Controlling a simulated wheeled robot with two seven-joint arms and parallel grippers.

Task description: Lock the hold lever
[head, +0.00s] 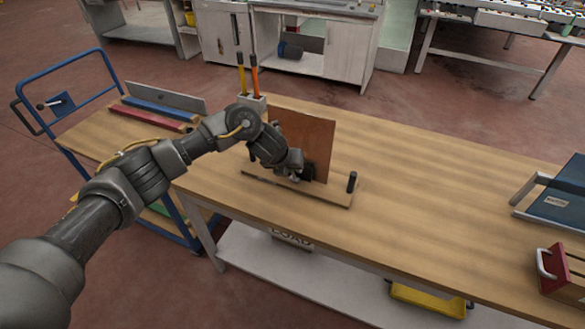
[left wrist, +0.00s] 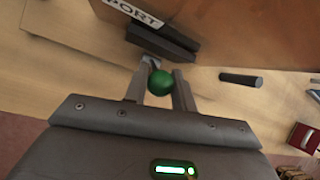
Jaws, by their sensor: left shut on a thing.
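The hold lever's green ball knob (left wrist: 160,83) sits between the two fingers of my left gripper (left wrist: 159,88) in the left wrist view. The gripper is shut on it. In the head view my left gripper (head: 294,168) is at the front of a brown upright panel (head: 303,140), and the knob is hidden there. A dark block (left wrist: 163,42) is just beyond the knob, against the panel. The rest of the lever is mostly hidden, so its angle cannot be told. My right gripper is not in view.
The panel stands on a wooden base board (head: 325,193) with a black peg (head: 352,182) at its right end. Two upright tools (head: 247,75) stand behind. A blue case (head: 556,200) and a red-fronted box (head: 562,272) are at right. The table (head: 430,190) between is clear.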

